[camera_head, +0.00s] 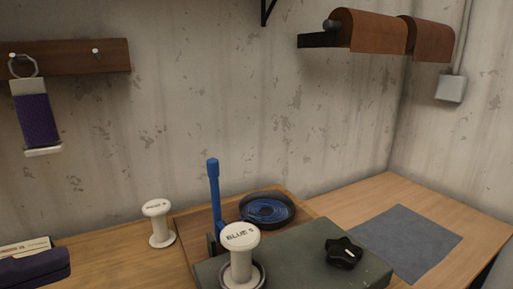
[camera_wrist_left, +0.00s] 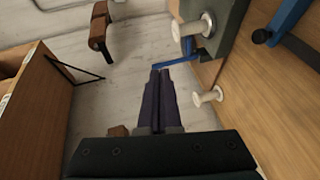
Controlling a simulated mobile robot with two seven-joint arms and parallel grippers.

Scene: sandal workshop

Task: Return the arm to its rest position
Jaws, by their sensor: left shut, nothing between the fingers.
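My left gripper (camera_wrist_left: 159,100) has long dark purple fingers that lie together, shut and empty. In the head view its dark purple fingers (camera_head: 40,268) show at the lower left corner, above the bench's left part and apart from the spools. In the left wrist view the fingertips point toward the pale wall, beside the blue lever arm. My right gripper is not in view.
A grey-green box (camera_head: 300,262) with a black knob (camera_head: 344,252) carries a white spool marked BLUE (camera_head: 240,256). A blue post (camera_head: 214,195) stands behind it.

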